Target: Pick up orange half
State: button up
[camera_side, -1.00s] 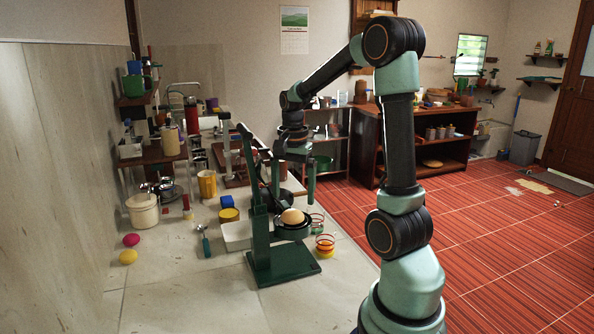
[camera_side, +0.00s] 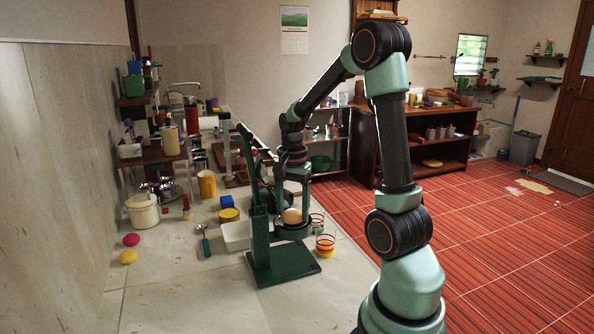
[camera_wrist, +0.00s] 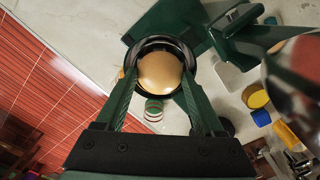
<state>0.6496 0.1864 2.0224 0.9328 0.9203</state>
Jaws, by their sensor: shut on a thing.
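The orange half (camera_side: 292,216) is a pale orange dome sitting in the dark round cup (camera_side: 289,232) of a green press (camera_side: 259,231) on the counter. In the wrist view the orange half (camera_wrist: 160,72) lies between the two green fingers, inside the dark cup ring (camera_wrist: 188,58). My gripper (camera_side: 293,207) comes down from above and is shut on the orange half, with a fingertip at each side of it. The gripper (camera_wrist: 160,80) also shows in the wrist view. The underside of the orange half is hidden in the cup.
The press's tilted lever (camera_side: 246,150) rises close left of my gripper. A white tray (camera_side: 237,236), a yellow container (camera_side: 229,215) and a blue block (camera_side: 227,202) lie to the left. The front counter is clear.

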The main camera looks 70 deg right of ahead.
jog(key=shift+r, duration=0.15)
notch_tip(320, 180, up, 31)
jog(key=w+a+n, duration=0.2)
jog(key=a+n, duration=0.7)
jog(key=a, duration=0.2)
jog(key=w+a+n, duration=0.2)
jog(key=a+n, duration=0.7)
jog(key=a, duration=0.3)
notch_tip(320, 180, down, 27)
jog(key=shift+d, duration=0.35)
jog(key=shift+r, duration=0.1)
